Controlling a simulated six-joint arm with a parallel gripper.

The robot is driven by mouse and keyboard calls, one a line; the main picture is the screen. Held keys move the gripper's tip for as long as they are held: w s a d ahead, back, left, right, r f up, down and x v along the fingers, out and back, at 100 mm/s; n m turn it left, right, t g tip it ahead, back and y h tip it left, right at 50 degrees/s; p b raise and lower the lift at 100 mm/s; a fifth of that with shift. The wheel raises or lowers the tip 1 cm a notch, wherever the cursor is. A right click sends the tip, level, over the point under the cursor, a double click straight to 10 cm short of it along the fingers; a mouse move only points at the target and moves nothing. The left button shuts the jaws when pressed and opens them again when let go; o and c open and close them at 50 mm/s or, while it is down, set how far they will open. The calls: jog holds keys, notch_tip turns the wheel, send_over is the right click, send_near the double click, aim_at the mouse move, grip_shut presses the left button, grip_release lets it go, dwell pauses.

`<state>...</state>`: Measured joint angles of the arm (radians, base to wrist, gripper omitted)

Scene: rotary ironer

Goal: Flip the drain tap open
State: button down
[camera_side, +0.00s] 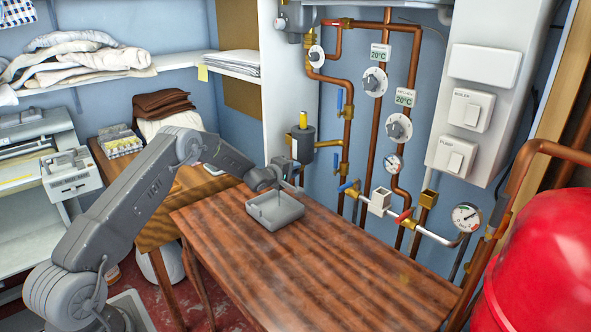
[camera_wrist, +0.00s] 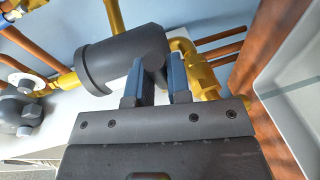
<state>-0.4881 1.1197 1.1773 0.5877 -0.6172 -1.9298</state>
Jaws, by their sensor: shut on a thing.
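A dark grey canister (camera_side: 301,146) with a yellow top is mounted on the pipework beside the white cabinet. In the wrist view the canister (camera_wrist: 110,62) lies just beyond my fingers, with a brass elbow (camera_wrist: 203,72) at its right. My gripper (camera_side: 287,172) is at the canister's lower end, above a grey tray on the table. In the wrist view my gripper (camera_wrist: 156,82) has its two fingers around a small dark round-ended piece (camera_wrist: 153,52), apparently the drain tap. In the side view my wrist hides this piece, so its angle is unclear there.
The grey tray (camera_side: 262,223) sits on the wooden table (camera_side: 330,265). Copper pipes (camera_side: 373,110) with valves, dials and gauges cover the wall to the right. A red tank (camera_side: 540,265) stands at the front right. The table's front and right are clear.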

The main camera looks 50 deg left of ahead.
jog(key=shift+s+a+m+g+h, duration=0.45)
jog(key=shift+m+h, duration=1)
jog(key=shift+h, duration=0.5)
jog(key=shift+s+a+m+g+h, duration=0.4)
jog(key=shift+m+h, duration=1.1)
jog(key=shift+h, duration=0.4)
jog(key=shift+s+a+m+g+h, duration=0.45)
jog(key=shift+m+h, duration=1)
jog(key=shift+h, duration=0.5)
jog(key=shift+a+m+g+h, duration=0.1)
jog(key=shift+m+g+h, duration=0.2)
jog(key=shift+h, duration=0.1)
jog(key=c, duration=1.1)
grip_release()
jog(key=shift+s, duration=0.1)
jog(key=v, duration=1.3)
jog(key=shift+s+a, duration=0.2)
jog(key=shift+s, duration=0.1)
jog(key=shift+r, duration=0.1)
jog(key=shift+c, duration=0.4)
